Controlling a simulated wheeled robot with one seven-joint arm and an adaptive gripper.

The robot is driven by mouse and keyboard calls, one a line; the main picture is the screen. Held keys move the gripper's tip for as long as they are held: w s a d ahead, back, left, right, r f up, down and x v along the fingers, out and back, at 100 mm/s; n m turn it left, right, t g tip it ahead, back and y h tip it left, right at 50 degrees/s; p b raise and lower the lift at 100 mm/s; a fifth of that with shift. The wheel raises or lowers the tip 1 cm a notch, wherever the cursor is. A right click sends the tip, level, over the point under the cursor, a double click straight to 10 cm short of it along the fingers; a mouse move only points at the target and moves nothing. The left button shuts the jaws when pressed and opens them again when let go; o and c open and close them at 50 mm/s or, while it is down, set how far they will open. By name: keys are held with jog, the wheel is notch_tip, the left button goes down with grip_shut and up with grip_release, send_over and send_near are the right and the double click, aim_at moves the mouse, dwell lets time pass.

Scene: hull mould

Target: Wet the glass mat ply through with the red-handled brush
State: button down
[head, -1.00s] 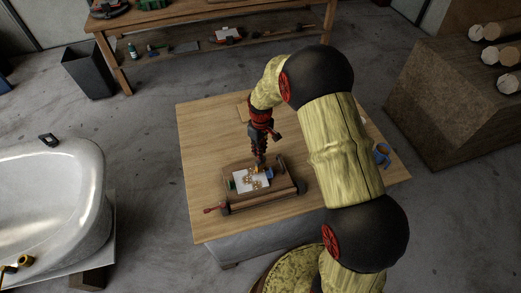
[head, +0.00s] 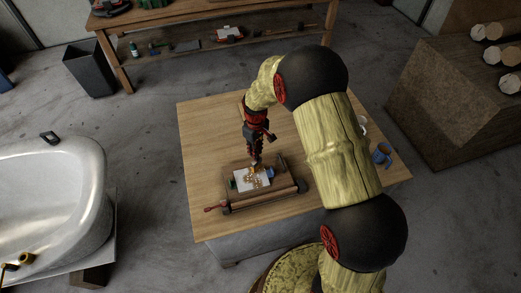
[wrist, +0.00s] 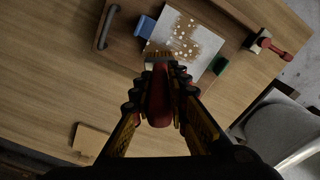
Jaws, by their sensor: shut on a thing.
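My gripper (wrist: 160,92) is shut on the red-handled brush (wrist: 158,108), whose handle points back toward the wrist camera. The brush head is at the near edge of the white glass mat ply (wrist: 205,67); I cannot tell whether the bristles touch it. The ply has an amber, wet-looking area and several pale dots across its middle. It lies on a brown board (wrist: 123,45), between a blue block (wrist: 144,27) and a dark green block (wrist: 221,65). In the head view my gripper (head: 256,160) is over the ply's far edge (head: 242,186).
A dark bar handle (wrist: 107,27) stands on the board's other end. A small tan piece (wrist: 91,140) lies on the wooden table (head: 205,140). A blue mug (head: 381,154) stands at the table's right.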

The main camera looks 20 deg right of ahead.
jog(key=shift+a, duration=5.4)
jog(key=shift+s, duration=2.55)
jog(key=s+d+p, duration=0.1)
jog(key=s+d, duration=0.2)
jog(key=d, duration=1)
jog(key=shift+d+p, duration=0.3)
jog(key=shift+a, duration=0.15)
jog(key=a, duration=1.3)
jog(key=shift+a, duration=0.3)
